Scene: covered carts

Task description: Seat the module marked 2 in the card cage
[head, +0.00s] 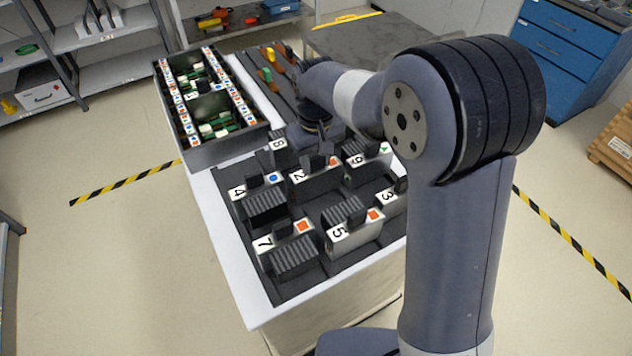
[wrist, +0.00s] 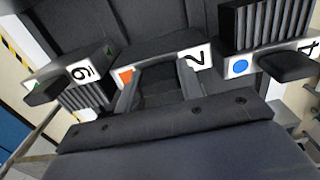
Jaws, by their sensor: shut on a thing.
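The module marked 2 (head: 298,177) is a dark block with a white top label and an orange square. It is among the other modules in the dark tray on the cart. My gripper (head: 317,160) is over it, shut on its raised top handle. In the wrist view my gripper (wrist: 160,88) has one finger on each side of the handle, between the orange square and the number 2 (wrist: 196,58). I cannot tell whether the module is clear of the tray floor. The card cage (head: 230,150) is a dark open box at the cart's far left, with rows of coloured labels and green cards inside.
Modules marked 4 (head: 265,205), 7 (head: 292,258), 5 (head: 352,222), 3 (head: 391,200), 8 (head: 279,145) and one reading 6 or 9 (head: 364,170) surround it closely. Screwdrivers (head: 268,75) lie beside the cage. Shelves and a blue drawer cabinet (head: 565,50) stand behind.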

